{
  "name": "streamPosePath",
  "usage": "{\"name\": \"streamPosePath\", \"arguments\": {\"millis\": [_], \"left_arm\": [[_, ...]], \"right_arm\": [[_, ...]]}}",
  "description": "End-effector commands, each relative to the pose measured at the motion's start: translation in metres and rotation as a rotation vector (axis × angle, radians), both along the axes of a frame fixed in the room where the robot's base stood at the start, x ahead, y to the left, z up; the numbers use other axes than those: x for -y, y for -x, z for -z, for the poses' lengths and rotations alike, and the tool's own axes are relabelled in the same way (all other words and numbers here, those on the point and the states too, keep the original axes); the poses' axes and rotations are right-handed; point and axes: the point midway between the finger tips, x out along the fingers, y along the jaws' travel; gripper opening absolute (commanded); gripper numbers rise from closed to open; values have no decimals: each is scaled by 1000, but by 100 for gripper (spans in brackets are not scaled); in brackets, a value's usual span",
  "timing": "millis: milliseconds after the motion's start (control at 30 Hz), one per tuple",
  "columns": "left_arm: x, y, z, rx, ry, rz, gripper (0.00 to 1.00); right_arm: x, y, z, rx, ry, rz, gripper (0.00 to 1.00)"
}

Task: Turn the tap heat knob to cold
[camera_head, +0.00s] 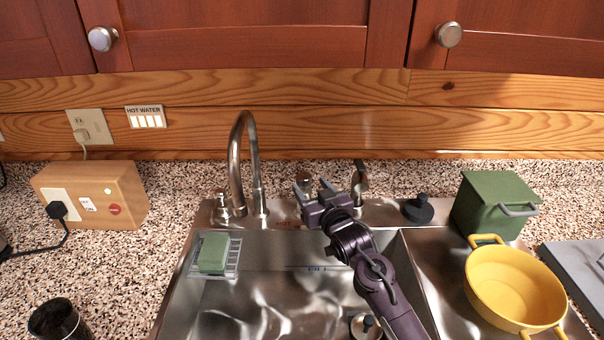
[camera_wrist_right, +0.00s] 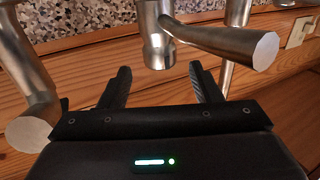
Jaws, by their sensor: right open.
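The tap's tall curved steel spout (camera_head: 240,165) rises behind the sink. A small steel fitting (camera_head: 221,203) stands at its left, another steel piece (camera_head: 305,180) shows behind my right gripper, and a steel handle or sprayer (camera_head: 360,178) stands to its right. I cannot tell for sure which is the heat knob. My right gripper (camera_head: 315,190) is open and empty at the sink's back edge. In the right wrist view, a short metal post with a side lever (camera_wrist_right: 225,42) lies beyond the open fingers (camera_wrist_right: 163,88); contact is not evident. My left gripper is not in view.
A soap tray (camera_head: 233,268) with a green sponge (camera_head: 213,253) sits at the sink's left. A black stopper (camera_head: 418,209), green box (camera_head: 495,202) and yellow pot (camera_head: 512,285) stand right. A wooden box (camera_head: 120,190) stands left; cabinets hang above.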

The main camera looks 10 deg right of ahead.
Motion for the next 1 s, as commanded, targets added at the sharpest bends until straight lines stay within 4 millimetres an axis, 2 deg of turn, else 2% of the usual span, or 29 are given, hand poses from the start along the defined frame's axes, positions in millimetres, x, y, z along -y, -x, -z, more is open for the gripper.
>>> {"name": "streamPosePath", "arguments": {"millis": [100,300,500,733,1000], "left_arm": [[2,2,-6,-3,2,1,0],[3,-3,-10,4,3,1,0],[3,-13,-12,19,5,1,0],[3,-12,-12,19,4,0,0],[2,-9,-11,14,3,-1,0]], "right_arm": [[-4,-20,-3,0,-1,0,58],[-9,-42,-2,0,0,-1,58],[-10,-50,-1,0,0,-1,58],[-11,-51,0,0,0,-1,58],[-10,-50,0,0,0,-1,23]]}}
